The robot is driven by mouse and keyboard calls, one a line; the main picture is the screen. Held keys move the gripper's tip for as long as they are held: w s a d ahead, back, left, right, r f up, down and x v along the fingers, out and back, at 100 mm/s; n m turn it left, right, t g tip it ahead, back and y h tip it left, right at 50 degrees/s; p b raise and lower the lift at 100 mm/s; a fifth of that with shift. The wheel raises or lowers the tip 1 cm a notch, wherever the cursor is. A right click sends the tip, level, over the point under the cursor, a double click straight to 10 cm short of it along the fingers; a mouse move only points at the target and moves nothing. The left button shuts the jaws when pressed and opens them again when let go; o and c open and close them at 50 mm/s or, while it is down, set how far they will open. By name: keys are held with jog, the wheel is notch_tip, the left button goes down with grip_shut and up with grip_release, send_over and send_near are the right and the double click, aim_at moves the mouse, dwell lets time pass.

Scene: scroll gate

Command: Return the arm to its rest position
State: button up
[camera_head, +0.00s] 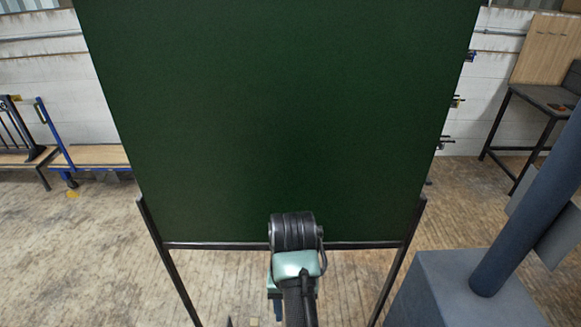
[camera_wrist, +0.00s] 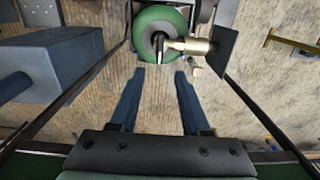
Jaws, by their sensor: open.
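My arm shows at the bottom middle of the head view, in front of a large dark green panel (camera_head: 275,110) on a dark metal frame. My gripper's fingers cannot be made out there. In the wrist view my gripper (camera_wrist: 160,72) is open, with two blue fingers apart and nothing between them but wooden floor. Just beyond the fingertips in that picture is a green round part with a metal shaft; I cannot tell what it belongs to.
A grey-blue box (camera_head: 460,292) with a thick slanting post stands at the right, also in the wrist view (camera_wrist: 65,60). Floor at left is clear.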

jog(key=w+a+r+t, duration=0.1)
jog(key=w+r+t, duration=0.35)
jog(key=r, duration=0.25)
jog(key=w+a+r+t, duration=0.1)
jog(key=w+r+t, duration=0.35)
jog(key=r, duration=0.25)
jog(key=s+d+r+t, duration=0.15)
jog(key=r+t, duration=0.25)
jog(key=r, duration=0.5)
jog(key=s+r+t, duration=0.2)
jog(key=r+t, duration=0.2)
jog(key=r, duration=0.6)
jog(key=s+r+t+b, duration=1)
jog(key=s+b, duration=0.2)
jog(key=b, duration=0.2)
jog(key=shift+s+r+b, duration=0.2)
jog(key=shift+s+b, duration=0.2)
